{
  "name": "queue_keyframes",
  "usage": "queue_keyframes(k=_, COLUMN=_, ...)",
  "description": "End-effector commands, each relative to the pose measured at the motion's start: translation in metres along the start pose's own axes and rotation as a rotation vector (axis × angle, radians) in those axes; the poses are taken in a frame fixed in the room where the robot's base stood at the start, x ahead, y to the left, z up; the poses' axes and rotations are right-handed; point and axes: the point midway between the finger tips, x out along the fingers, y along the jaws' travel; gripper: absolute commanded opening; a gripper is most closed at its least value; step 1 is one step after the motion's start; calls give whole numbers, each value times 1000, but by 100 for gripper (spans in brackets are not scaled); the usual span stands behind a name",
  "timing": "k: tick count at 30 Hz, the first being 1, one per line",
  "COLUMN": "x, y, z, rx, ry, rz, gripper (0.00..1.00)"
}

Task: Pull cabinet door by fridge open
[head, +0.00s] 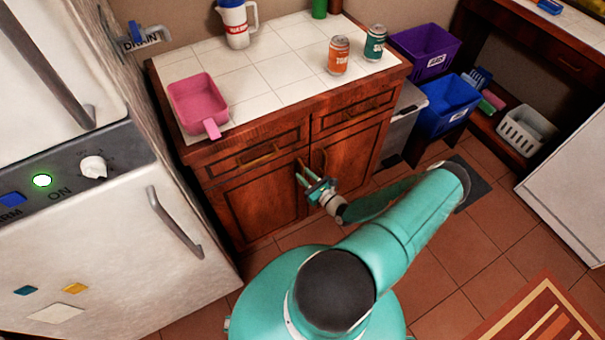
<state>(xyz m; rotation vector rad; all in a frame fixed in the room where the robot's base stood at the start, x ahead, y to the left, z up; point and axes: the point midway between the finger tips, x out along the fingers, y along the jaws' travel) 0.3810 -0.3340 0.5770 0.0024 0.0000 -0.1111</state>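The white fridge (125,215) stands at the left. Beside it is a dark wood cabinet with a white tiled top. Its left door (250,208), the one by the fridge, looks shut. The right door (352,158) also looks shut. Upright handles sit near the seam between the doors; the right door's handle (323,162) shows, and the left one is largely covered by my gripper. My gripper (301,172) is in front of the seam, at the left door's handle. Whether its fingers touch or grip the handle is too small to tell.
A pink pan (198,103), a white pitcher (236,24) and orange (338,55) and green (375,42) cans stand on the top. A grey bin (402,120) and a blue crate (446,103) are right of the cabinet. Tiled floor (465,255) is open at the right.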

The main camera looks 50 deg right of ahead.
Motion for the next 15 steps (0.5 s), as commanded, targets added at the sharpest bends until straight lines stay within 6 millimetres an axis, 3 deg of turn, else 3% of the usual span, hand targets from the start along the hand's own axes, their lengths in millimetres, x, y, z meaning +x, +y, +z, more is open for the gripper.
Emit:
queue_keyframes(k=6, x=17, y=1, z=0, rx=0, ry=0, rz=0, gripper=25)
queue_keyframes(k=13, x=17, y=1, z=0, rx=0, ry=0, rz=0, gripper=25)
queue_keyframes(k=15, x=17, y=1, z=0, rx=0, ry=0, rz=0, gripper=11)
